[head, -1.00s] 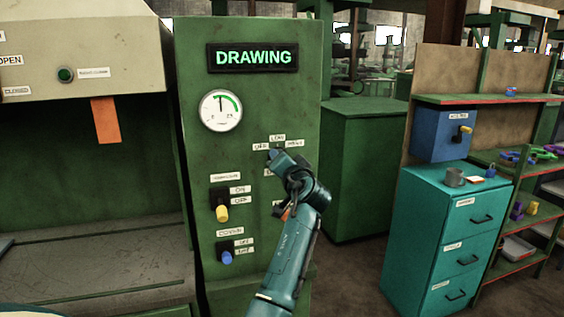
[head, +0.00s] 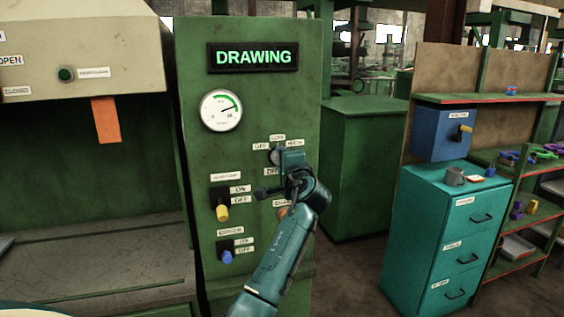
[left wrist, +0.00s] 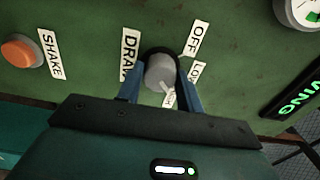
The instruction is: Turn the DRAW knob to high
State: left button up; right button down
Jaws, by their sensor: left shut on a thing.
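The DRAW knob (head: 273,155) is grey, on the green DRAWING panel (head: 265,110), with labels for off, low and high around it. In the left wrist view the knob (left wrist: 160,73) sits between my two fingers. My left gripper (head: 281,158) is shut on it, its body turned and covering part of the labels in the head view. The "OFF" label (left wrist: 195,38) and a partly cut "LOW" label (left wrist: 197,75) show in the wrist view. A third label is mostly hidden behind the knob and finger. My right gripper is not in view.
A round gauge (head: 221,110) is above the knob, its needle pointing right. A yellow switch (head: 222,212) and a blue switch (head: 226,257) sit lower left. An orange SHAKE button (left wrist: 20,50) is near the gripper. A teal cabinet (head: 440,235) stands to the right.

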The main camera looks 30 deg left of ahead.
pick_arm(q)
jog(key=shift+m, duration=0.3)
jog(key=o, duration=1)
jog(key=shift+d, duration=0.15)
jog(key=b+v, duration=0.3)
jog(key=v, duration=1)
jog(key=shift+s, duration=0.1)
